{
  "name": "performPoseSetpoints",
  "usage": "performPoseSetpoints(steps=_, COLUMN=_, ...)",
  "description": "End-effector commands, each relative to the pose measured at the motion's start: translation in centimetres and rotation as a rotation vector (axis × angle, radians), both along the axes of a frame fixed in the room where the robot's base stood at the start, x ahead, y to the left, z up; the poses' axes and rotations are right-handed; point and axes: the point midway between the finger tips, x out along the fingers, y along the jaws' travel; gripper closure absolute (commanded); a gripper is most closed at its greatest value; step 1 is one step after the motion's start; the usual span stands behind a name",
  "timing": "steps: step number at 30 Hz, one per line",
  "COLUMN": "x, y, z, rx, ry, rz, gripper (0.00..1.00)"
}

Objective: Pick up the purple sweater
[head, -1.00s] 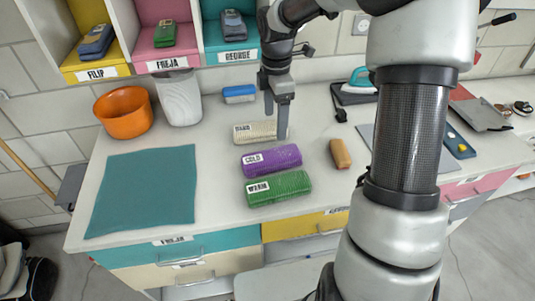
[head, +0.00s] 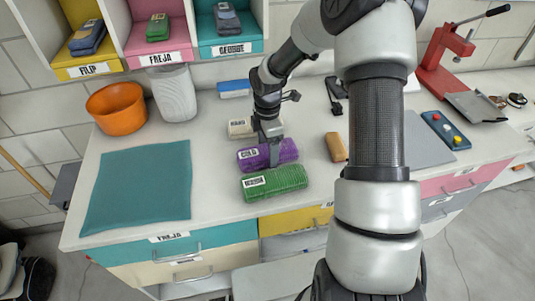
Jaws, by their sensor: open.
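The purple sweater (head: 288,151) is a rolled bundle with a white label, lying on the white counter between a cream roll behind it and a green roll in front. My gripper (head: 272,157) points down right at the purple roll, its fingers over the roll's middle. The fingertips overlap the roll in the view, and I cannot tell whether they touch it. The jaws are open.
The green roll (head: 285,181) lies close in front and the cream roll (head: 240,128) close behind. A teal mat (head: 140,187), orange bowl (head: 118,110) and grey bin (head: 174,94) are left.

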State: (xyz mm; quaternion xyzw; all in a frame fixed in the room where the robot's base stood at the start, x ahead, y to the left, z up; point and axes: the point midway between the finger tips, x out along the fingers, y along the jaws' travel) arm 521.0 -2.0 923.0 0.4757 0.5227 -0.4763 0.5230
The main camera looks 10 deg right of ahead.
Motion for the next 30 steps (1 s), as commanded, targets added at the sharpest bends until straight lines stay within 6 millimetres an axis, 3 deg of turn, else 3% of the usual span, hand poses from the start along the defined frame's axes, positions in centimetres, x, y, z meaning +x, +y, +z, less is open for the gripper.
performPoseSetpoints(steps=8, x=0.0, y=0.0, z=-0.5, rx=0.000, ry=-0.001, rz=-0.001, gripper=0.27)
performPoseSetpoints(steps=18, x=0.0, y=0.0, z=-0.5, rx=0.000, ry=-0.001, rz=0.000, gripper=0.78)
performPoseSetpoints(steps=25, x=0.0, y=0.0, z=-0.3, rx=0.000, ry=-0.002, rz=0.000, gripper=0.78)
performPoseSetpoints(steps=30, x=0.1, y=0.0, z=1.9, rx=0.000, ry=-0.005, rz=0.000, gripper=0.78)
